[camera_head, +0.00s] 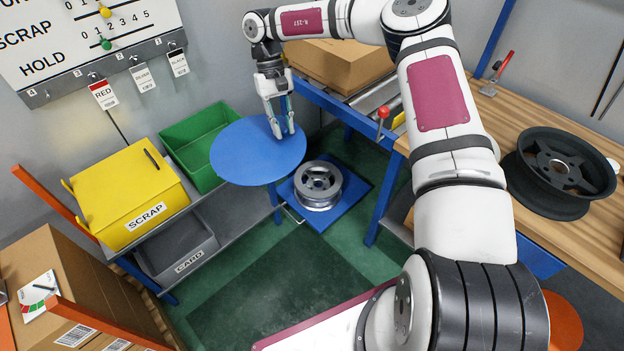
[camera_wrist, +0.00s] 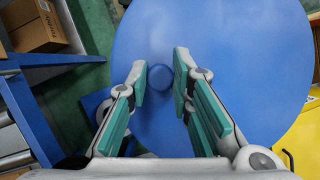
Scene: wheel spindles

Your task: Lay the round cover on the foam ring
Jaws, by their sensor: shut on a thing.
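The round cover (camera_head: 245,152) is a flat blue disc with a small round knob (camera_wrist: 160,78) at its middle. It fills much of the wrist view (camera_wrist: 235,50). My gripper (camera_head: 282,132) is above the disc, its fingers pointing down. In the wrist view the two green-padded fingers (camera_wrist: 160,76) are closed on both sides of the knob. The disc looks level and hides what is under it; I cannot tell its height. I cannot make out a foam ring in either view.
A silver wheel (camera_head: 318,184) sits on a blue floor plate (camera_head: 345,205) right of the disc. A green bin (camera_head: 190,140), yellow SCRAP box (camera_head: 125,195) and grey bin (camera_head: 185,250) stand left. A dark wheel (camera_head: 560,165) lies on the wooden bench (camera_head: 490,115). Boxes (camera_head: 335,62) stand behind.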

